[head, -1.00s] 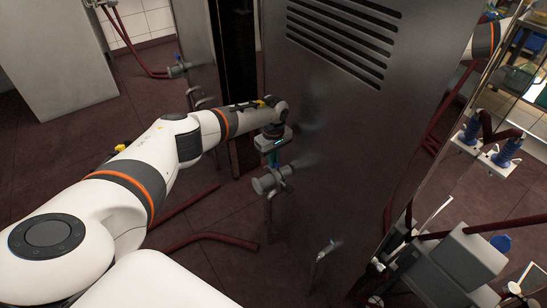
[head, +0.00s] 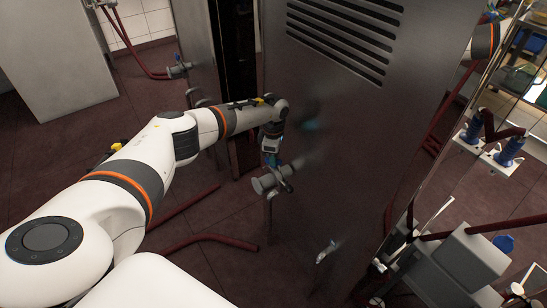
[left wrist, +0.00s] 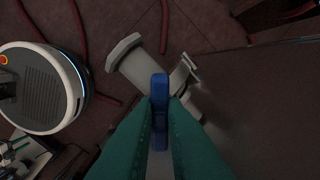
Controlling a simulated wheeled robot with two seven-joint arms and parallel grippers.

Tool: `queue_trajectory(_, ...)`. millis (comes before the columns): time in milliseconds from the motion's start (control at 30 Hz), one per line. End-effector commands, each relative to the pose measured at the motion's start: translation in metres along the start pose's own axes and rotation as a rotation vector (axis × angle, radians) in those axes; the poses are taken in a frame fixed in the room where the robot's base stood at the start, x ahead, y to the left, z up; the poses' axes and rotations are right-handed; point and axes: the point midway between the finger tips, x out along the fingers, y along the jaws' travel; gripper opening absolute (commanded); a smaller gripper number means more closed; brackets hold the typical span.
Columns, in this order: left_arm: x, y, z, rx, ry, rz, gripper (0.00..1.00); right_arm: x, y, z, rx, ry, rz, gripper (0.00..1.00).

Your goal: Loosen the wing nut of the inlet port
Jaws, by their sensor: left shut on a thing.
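The inlet port (head: 268,183) is a grey metal fitting standing out from the lower left side of the steel cabinet. It also shows in the left wrist view (left wrist: 138,65), below the fingers. The blue wing nut (left wrist: 159,92) sits at the port, seen nearly edge-on between the two teal fingers. My left gripper (head: 271,160) reaches down to the port from above, its fingers shut on the wing nut from both sides. The fingers and the gripper body hide much of the nut in the head view. My right gripper is not in view.
The cabinet's steel wall (head: 345,130) rises close beside my left gripper. Dark red hoses (head: 215,238) lie on the tiled floor below. A smaller fitting (head: 325,254) stands out lower on the cabinet. Grey boxes (head: 468,258) and a white plate with blue-based fittings (head: 490,150) are at right.

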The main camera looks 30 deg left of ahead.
Motion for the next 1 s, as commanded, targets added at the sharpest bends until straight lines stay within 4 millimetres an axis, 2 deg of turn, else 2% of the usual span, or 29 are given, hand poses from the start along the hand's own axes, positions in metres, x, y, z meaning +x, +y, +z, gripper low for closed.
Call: queue_trajectory(1000, -0.002, 0.000, 0.000, -0.965, 0.000, 0.006, 0.00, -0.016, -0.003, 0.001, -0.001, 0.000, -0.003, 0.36)
